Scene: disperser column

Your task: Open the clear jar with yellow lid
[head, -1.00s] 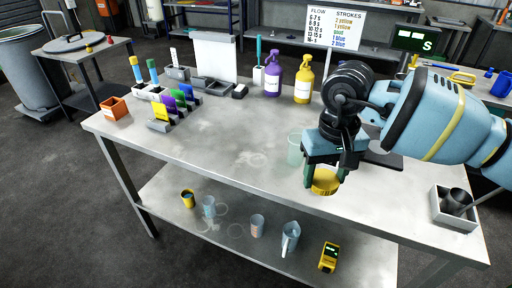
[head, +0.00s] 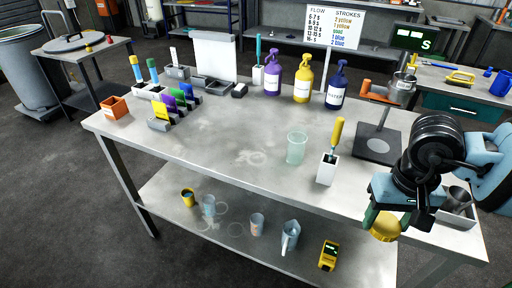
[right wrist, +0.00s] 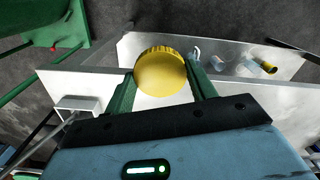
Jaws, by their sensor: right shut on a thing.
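The clear jar (head: 297,147) stands upright on the table, right of the middle, in the head view. Its top is uncovered. The yellow lid (head: 385,228) is in my right gripper (head: 388,215), which is shut on it. The lid is off to the right of the jar and appears over the table's front edge. In the right wrist view the round yellow lid (right wrist: 160,75) sits between the two green fingers, clear of the jar. My left gripper is not in view.
The grey table (head: 240,185) has free room left of the jar. A white holder (head: 327,170) with a yellow-handled tool stands right of the jar. Several bottles (head: 303,85) stand behind.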

